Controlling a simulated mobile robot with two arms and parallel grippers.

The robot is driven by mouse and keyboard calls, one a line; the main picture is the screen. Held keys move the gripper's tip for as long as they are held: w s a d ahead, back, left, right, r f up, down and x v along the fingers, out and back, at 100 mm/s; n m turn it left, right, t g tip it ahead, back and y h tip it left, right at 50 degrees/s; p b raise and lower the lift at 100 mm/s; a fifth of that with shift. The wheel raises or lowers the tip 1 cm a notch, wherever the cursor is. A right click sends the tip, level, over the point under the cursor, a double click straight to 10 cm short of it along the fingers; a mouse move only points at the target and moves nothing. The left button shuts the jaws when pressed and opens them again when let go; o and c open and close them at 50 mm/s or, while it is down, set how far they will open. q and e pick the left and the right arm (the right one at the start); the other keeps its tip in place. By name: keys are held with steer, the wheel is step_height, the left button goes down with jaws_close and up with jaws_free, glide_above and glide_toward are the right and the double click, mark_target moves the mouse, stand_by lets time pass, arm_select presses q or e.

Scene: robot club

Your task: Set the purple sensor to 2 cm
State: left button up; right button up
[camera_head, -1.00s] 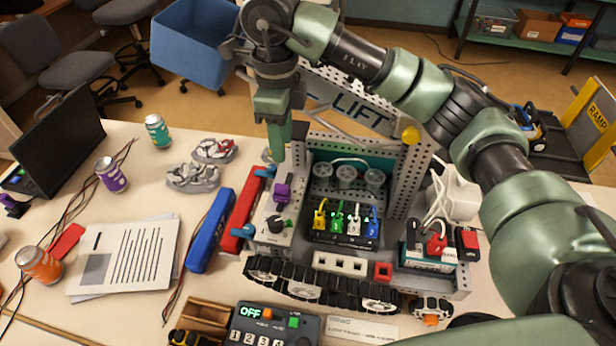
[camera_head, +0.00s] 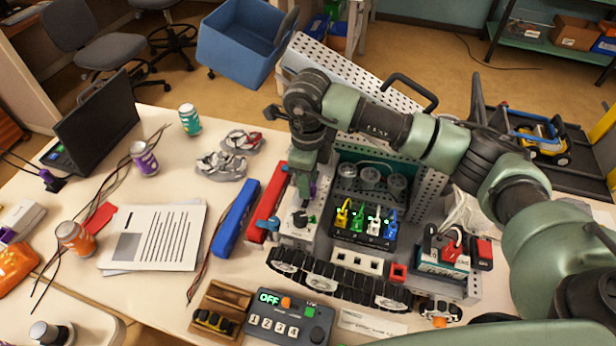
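The purple sensor (camera_head: 313,188) sits on the grey panel at the left side of the tracked robot (camera_head: 335,287). Only a small purple piece of it shows, since my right gripper (camera_head: 304,203) is in front of it. My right gripper points down over the panel, its tips just above a black knob (camera_head: 301,219). I cannot tell whether its fingers are open or shut, or whether they touch the sensor. Any scale marks by the sensor are hidden or too small to read. My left gripper is not in view.
A red bar (camera_head: 266,206) and a blue battery pack (camera_head: 236,220) lie left of the panel. Colored plugs (camera_head: 366,219) stand right of it. A control box (camera_head: 287,319) reading OFF is in front. A laptop (camera_head: 98,118), cans and printed sheets (camera_head: 155,237) lie left.

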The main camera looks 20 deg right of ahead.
jaws_close()
stand_by(1.4)
